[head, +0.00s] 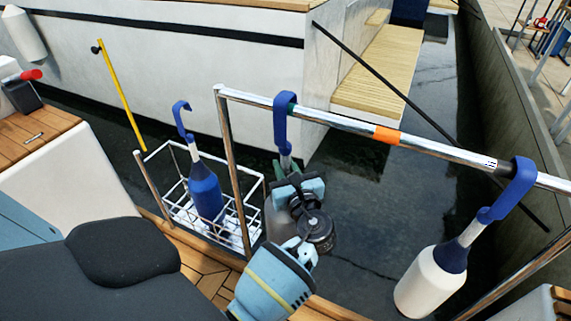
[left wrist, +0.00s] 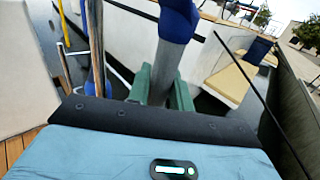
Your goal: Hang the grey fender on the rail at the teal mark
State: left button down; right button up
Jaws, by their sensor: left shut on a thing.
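The grey fender (head: 276,222) hangs upright below my left gripper (head: 286,172), its body partly hidden by my arm. My left gripper's green fingers are shut on its grey stem, which shows between them in the left wrist view (left wrist: 168,72). Its blue hook (head: 281,125) is at the rail (head: 340,121), with its top over the tube near the left end; I cannot tell whether it rests on it. An orange mark (head: 387,135) is to the right of the hook. My right gripper is not in view.
A white fender (head: 430,283) hangs by a blue hook at the rail's right part, near a striped black-and-white mark (head: 491,163). A blue fender (head: 205,190) stands in a wire basket (head: 180,212) to the left. Dark water and a white hull lie beyond.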

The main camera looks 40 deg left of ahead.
pick_arm(q)
jog(key=shift+f, duration=0.1)
dwell(0.3)
jog(key=c, duration=1.3)
grip_release()
jog(key=shift+c, duration=0.2)
jog(key=shift+o, duration=0.9)
jog(key=shift+f, duration=0.15)
jog(key=v, duration=0.8)
jog(key=shift+a, duration=0.15)
